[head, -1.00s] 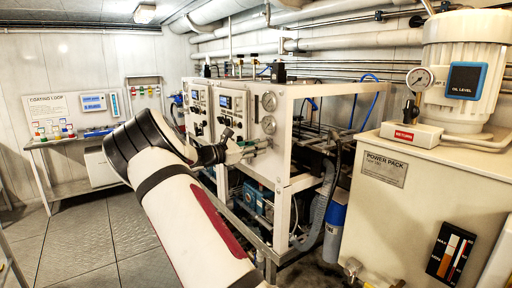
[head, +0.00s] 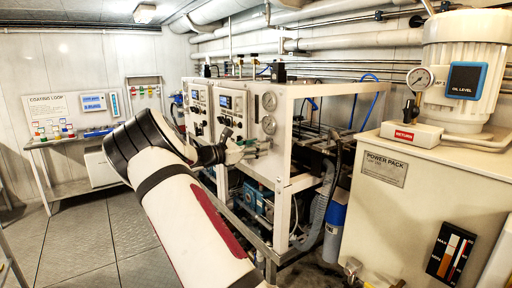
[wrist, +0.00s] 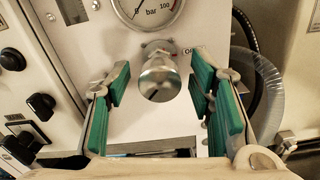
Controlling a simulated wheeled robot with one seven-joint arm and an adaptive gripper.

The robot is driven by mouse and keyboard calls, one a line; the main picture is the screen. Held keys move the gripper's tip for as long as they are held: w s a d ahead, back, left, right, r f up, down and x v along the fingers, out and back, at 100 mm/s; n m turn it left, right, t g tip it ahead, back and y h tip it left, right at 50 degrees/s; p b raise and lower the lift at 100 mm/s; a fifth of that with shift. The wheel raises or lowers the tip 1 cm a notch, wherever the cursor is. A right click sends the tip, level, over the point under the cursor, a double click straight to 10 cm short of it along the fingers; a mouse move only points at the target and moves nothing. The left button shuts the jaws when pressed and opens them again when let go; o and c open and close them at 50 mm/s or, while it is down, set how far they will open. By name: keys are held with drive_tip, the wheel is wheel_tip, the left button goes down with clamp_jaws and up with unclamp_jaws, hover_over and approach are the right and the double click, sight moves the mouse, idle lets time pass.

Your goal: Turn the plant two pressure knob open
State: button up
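The pressure knob (wrist: 158,80) is a round silver metal knob on the white panel, below a bar gauge (wrist: 149,12), in the wrist view. Part of a label, "O", shows to its right. My gripper (wrist: 160,87) is open, with green-padded fingers on the left and right of the knob. Clear gaps show between the pads and the knob, and I see no contact. The knob cannot be made out there.
Black knobs (wrist: 41,105) sit on the panel left of my gripper. A grey ribbed hose (wrist: 258,90) runs at its right. In the head view, the power pack (head: 420,190) stands at the right and a bench (head: 70,140) at the far left. The left floor is clear.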

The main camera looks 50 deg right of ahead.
drive_tip(key=v, duration=1.2)
idle(0.3)
drive_tip(key=s+a+f+m+t+y, duration=0.1)
drive_tip(key=s+a+m+y, duration=0.25)
drive_tip(key=s, duration=0.25)
drive_tip(key=s+a+f+m+y, duration=0.1)
drive_tip(key=s+a+m+y, duration=0.15)
drive_tip(key=s+y, duration=0.3)
drive_tip(key=s+a+m+t+y, duration=0.3)
drive_tip(key=s+a, duration=0.7)
drive_tip(key=a, duration=0.4)
drive_tip(key=s+a+r+m+t+y, duration=0.1)
drive_tip(key=s+a+m+t+y, duration=0.3)
drive_tip(key=s+a, duration=0.6)
drive_tip(key=a+t+y, duration=0.1)
drive_tip(key=a, duration=0.3)
drive_tip(key=shift+s+y, duration=0.3)
